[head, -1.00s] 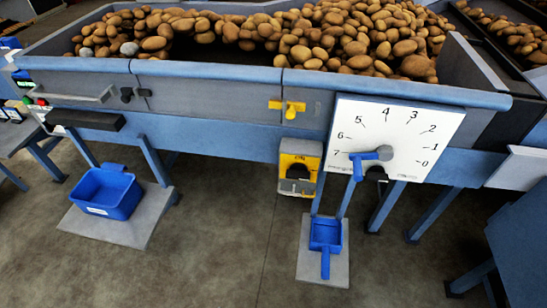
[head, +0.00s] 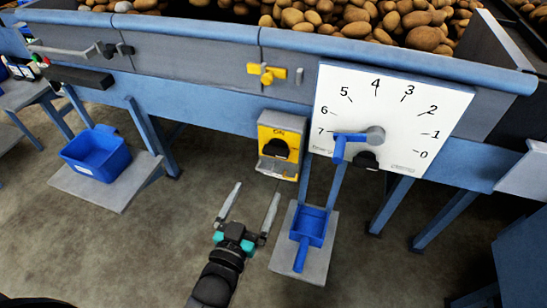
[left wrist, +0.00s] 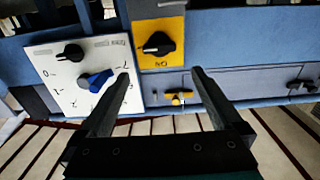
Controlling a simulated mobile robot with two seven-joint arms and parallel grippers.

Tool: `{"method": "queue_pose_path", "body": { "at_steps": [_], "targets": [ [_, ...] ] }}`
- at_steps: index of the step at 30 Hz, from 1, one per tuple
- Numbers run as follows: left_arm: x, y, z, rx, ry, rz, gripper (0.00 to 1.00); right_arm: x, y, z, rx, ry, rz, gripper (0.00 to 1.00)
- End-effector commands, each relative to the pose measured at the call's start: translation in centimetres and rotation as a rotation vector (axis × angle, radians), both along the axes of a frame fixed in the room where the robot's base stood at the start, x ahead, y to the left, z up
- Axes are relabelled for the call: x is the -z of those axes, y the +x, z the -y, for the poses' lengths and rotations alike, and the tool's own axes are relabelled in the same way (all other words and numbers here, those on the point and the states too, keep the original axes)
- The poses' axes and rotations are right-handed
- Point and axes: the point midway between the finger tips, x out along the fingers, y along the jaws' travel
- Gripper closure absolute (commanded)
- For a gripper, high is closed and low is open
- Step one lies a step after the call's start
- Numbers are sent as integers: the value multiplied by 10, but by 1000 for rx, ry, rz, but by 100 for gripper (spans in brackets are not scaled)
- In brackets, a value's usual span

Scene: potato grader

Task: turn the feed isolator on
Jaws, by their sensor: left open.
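The feed isolator looks to be the yellow box (head: 266,133) with a black rotary knob (head: 277,150), hung under the grader's blue beam. In the left wrist view the yellow box (left wrist: 148,12) is at top centre, and its knob (left wrist: 157,44) has a pale mark on its left side. Lettering near the knob is small and hard to read. My left gripper (head: 256,190) is open and empty, in front of and below the box, apart from it. In the left wrist view its fingers (left wrist: 160,73) spread to either side below the knob. My right gripper is not in view.
A white dial board (head: 420,90) with a blue pointer (head: 345,139) stands just right of the box. A yellow latch (head: 267,74) is above. A blue scoop (head: 309,225) on a grey plate lies below right; a blue bin (head: 95,155) is left. Floor between is clear.

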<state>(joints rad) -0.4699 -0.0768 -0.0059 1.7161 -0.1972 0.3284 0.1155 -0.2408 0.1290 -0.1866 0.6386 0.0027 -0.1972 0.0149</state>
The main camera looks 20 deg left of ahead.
Motion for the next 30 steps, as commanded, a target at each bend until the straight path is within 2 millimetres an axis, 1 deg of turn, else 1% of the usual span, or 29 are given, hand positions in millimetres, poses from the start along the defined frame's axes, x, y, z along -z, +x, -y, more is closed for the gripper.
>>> {"method": "queue_pose_path", "body": {
  "at_steps": [1,5,6,8,9,18,24,30],
  "targets": [
    [0,10,0,0,0,4,0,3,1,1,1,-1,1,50],
    [0,34,1,1,0,4,0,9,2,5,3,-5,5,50],
    [1,42,2,1,0,4,0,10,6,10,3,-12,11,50],
    [1,53,2,1,0,3,0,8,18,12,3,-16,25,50],
    [1,60,2,1,0,3,0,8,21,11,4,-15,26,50],
    [1,103,4,1,0,1,0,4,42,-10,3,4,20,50],
    [1,123,5,1,0,-1,0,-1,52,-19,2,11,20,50],
    [1,132,5,1,0,-1,0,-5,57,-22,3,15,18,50]
  ]
}}
